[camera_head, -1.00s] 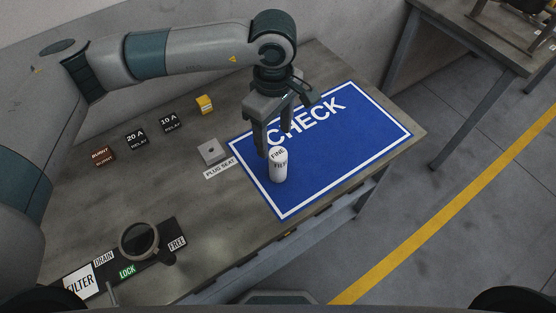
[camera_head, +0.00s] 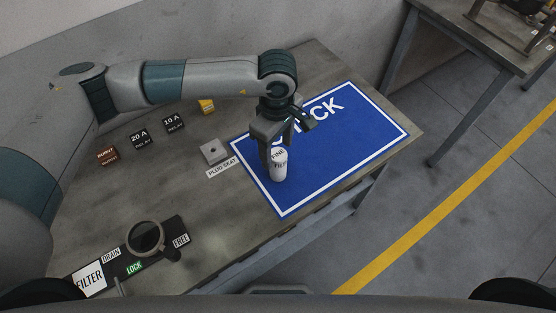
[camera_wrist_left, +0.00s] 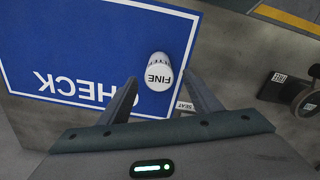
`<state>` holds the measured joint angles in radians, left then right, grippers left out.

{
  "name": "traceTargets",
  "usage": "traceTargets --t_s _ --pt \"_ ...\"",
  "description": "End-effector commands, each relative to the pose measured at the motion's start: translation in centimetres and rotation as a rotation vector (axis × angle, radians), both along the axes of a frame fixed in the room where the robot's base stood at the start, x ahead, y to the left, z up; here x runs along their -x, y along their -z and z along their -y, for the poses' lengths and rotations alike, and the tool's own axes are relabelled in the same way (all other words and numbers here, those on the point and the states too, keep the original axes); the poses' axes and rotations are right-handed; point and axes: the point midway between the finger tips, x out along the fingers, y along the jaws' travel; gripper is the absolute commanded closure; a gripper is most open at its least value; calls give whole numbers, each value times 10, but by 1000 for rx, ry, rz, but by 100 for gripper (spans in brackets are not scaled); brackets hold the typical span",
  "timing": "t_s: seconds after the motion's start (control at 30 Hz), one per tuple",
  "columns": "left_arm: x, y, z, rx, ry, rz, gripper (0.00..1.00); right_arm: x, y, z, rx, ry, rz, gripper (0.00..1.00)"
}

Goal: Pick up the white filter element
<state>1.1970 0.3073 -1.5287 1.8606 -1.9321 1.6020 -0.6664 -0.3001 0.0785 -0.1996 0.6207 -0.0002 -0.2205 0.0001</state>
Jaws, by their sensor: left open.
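The white filter element (camera_head: 279,166) is a small white cylinder marked "FINE". It stands upright on the near left part of the blue CHECK mat (camera_head: 350,160). My left gripper (camera_head: 275,155) points down over the mat, just behind and beside the filter element. In the left wrist view the filter element (camera_wrist_left: 158,72) lies ahead, between the lines of the two open fingers (camera_wrist_left: 158,100). The fingers are apart, with nothing held. Whether they touch the filter element cannot be told. My right gripper is not in view.
A grey plug seat block (camera_head: 213,151) sits left of the mat. Relay blocks (camera_head: 140,137) and a yellow block (camera_head: 206,106) stand further back. A filter housing fixture with a round ring (camera_head: 145,237) is at the front left. The mat's right half is clear.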

Motion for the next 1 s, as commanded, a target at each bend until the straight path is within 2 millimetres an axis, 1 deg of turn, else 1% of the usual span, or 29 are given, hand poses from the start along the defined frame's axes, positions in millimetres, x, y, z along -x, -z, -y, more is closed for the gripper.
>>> traceTargets --t_s 0.03,0.1,0.2,0.3,0.73,0.77,0.8,0.87,0.9,0.97,1.0 --pt "0 2 1 0 -1 -2 42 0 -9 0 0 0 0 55" --pt "0 12 1 -1 -2 -3 42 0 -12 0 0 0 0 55" --pt "0 21 1 0 0 -2 42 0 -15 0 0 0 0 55" --pt "-1 26 1 0 0 0 42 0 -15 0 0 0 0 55" --pt "-1 26 1 0 0 0 42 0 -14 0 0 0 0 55" --pt "-1 26 1 -1 0 1 47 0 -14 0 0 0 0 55" --pt "-1 26 1 0 0 0 56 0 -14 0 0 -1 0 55" --pt "-1 26 1 -1 0 1 71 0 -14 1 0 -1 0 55" --pt "-1 26 1 0 0 0 80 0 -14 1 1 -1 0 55" --pt "-1 26 1 1 0 1 94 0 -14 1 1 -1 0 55" --pt "-1 26 1 1 0 1 99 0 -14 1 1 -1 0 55"
